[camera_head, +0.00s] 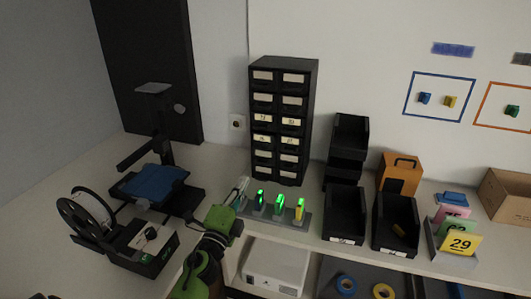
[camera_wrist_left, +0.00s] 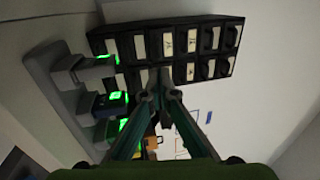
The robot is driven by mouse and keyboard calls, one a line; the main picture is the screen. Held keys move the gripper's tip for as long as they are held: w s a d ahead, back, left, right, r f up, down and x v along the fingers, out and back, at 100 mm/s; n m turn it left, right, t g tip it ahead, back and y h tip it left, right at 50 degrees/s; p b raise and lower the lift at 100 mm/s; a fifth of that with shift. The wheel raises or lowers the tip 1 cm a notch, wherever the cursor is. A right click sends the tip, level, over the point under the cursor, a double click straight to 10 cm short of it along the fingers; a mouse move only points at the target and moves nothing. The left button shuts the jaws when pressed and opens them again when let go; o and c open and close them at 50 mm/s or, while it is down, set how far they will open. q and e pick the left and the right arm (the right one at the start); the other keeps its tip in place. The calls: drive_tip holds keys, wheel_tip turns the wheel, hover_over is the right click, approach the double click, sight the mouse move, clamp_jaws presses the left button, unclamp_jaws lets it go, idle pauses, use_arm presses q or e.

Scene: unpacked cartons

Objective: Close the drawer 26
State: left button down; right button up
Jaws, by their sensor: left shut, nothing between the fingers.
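A dark drawer cabinet (camera_head: 314,100) stands on the counter against the wall, with two columns of small drawers with pale labels. It fills the top of the left wrist view (camera_wrist_left: 170,62), turned sideways. The label numbers are too small to read, so I cannot tell which drawer is 26. No drawer clearly sticks out. My left gripper (camera_head: 240,187) is in front of the cabinet's lower left. In the left wrist view its fingers (camera_wrist_left: 163,84) meet at the tips, empty, in front of the drawer fronts; contact cannot be told. My right gripper is out of view.
A grey holder (camera_head: 283,225) with green-lit devices stands close beside my left gripper, before the cabinet. A 3D printer (camera_head: 155,185) and a spool (camera_head: 92,213) are to the left. Black bins (camera_head: 343,212) and an orange box (camera_head: 400,172) stand to the right.

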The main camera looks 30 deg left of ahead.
use_arm(q)
drive_tip(key=p, duration=0.1)
approach(259, 149)
drive_tip(key=x, duration=0.5)
drive_tip(key=shift+w+a+f, duration=0.1)
drive_tip(key=shift+w, duration=0.05)
drive_tip(key=shift+x, duration=0.85)
drive_tip(key=shift+b+x, duration=0.45)
drive_tip(key=shift+x, duration=0.4)
